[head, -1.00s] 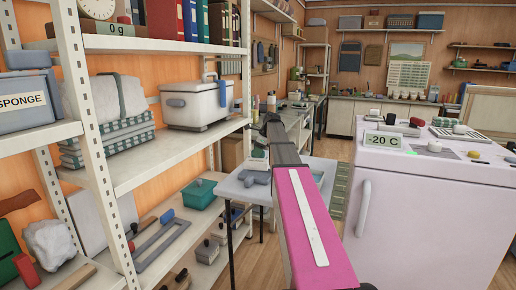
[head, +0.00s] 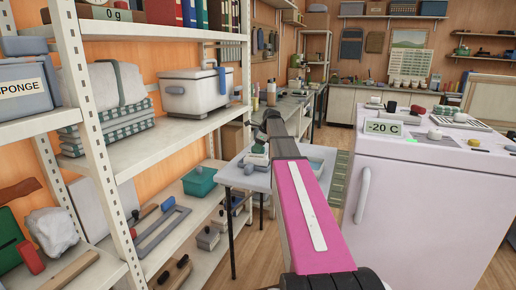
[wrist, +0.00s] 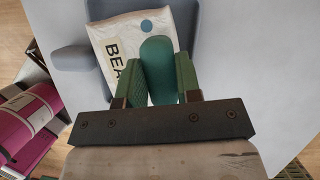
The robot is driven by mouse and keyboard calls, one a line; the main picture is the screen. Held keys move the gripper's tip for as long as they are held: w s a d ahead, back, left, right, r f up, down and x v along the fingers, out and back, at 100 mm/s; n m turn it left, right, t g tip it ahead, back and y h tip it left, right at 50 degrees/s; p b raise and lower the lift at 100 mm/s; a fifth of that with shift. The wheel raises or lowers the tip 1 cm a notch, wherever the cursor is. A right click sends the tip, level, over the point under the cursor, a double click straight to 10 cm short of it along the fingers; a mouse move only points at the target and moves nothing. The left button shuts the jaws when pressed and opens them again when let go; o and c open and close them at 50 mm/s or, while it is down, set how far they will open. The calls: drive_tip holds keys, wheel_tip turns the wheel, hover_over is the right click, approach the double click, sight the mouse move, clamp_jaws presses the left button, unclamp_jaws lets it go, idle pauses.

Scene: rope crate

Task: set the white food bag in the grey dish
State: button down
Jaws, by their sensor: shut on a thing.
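The white food bag (wrist: 110,38) shows in the wrist view with the letters "BEA" on its face. My gripper (wrist: 158,65) has its green fingers shut on the bag, around a rounded teal part of it. The grey dish (wrist: 70,30) lies directly under the bag, with its rim and a stubby handle showing around it. The bag is over the dish's inside; whether it touches the bottom I cannot tell. In the head view my gripper (head: 258,148) is over the small table, and my arm hides part of the dish.
The small grey table (head: 240,178) stands between the white shelf rack (head: 92,140) on the left and the white freezer (head: 430,200) on the right.

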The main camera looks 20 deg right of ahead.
drive_tip(key=shift+f, duration=0.4)
drive_tip(key=c, duration=0.7)
unclamp_jaws()
drive_tip(key=shift+c, duration=0.2)
drive_tip(key=v, duration=1)
drive_tip(key=shift+r, duration=0.35)
drive_tip(key=shift+s+d, duration=0.1)
drive_tip(key=shift+d, duration=0.05)
